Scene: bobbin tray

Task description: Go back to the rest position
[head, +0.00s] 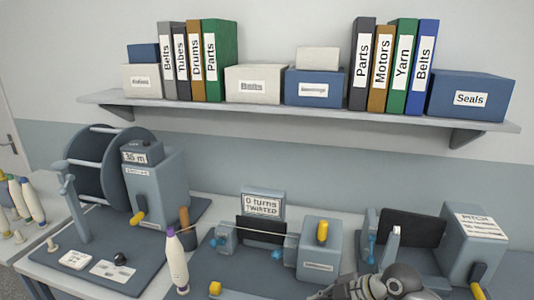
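My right gripper (372,285) shows only in part at the bottom edge of the head view, right of centre, in front of the twist tester. My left gripper is not in view. A white bobbin with a purple band (177,261) stands upright at the front of the bench, between the reel machine (155,185) and the twist tester (317,250).
Several bobbins (30,203) stand on a side table at the left edge. A sign (262,204) reads "0 turns TWISTED". Another machine (470,248) stands at the right. A wall shelf (290,112) above carries binders and boxes.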

